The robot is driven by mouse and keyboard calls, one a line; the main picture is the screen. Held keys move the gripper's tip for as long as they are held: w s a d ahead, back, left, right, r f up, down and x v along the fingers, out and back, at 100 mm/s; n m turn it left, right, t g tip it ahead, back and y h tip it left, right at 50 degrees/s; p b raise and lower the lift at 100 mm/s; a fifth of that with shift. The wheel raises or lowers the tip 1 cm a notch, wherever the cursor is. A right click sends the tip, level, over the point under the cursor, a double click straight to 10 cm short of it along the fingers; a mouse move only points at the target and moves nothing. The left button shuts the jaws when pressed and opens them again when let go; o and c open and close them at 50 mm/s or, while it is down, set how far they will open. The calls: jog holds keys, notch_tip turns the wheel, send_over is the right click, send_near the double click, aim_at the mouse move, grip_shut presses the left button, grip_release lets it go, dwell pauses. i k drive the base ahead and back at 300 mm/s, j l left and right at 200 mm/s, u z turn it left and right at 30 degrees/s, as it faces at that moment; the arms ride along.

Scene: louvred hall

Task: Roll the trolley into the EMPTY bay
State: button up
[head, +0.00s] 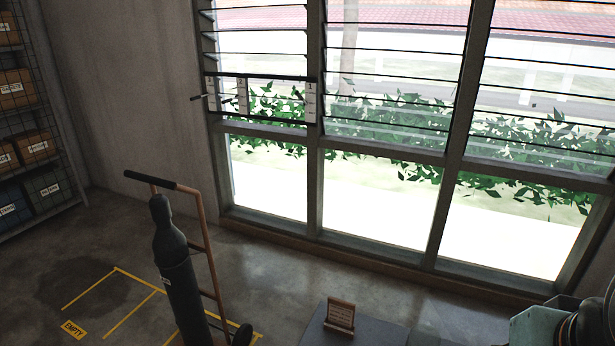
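The trolley (207,262) is an upright, copper-coloured two-wheeled hand truck with a black handle grip (150,181) and a dark wheel (242,335). A dark grey gas cylinder (178,275) stands on it. Its lower end is cut off by the bottom edge of the head view. The EMPTY bay (108,302) is floor between yellow lines at lower left, with a yellow EMPTY label (73,329) at its near end. The trolley appears to the right of this bay, over or near the neighbouring lines. I cannot make out my gripper in this view.
Wire shelving (38,105) with labelled boxes stands at far left. A louvred window (390,130) fills the back, with a numbered panel (240,97). Floor behind the bay is clear.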

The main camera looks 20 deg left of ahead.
aim_at(170, 247)
jog(key=u, duration=1.95)
jog(key=i+j+z, duration=0.15)
jog(key=i+j, duration=0.9)
jog(key=i, duration=0.05)
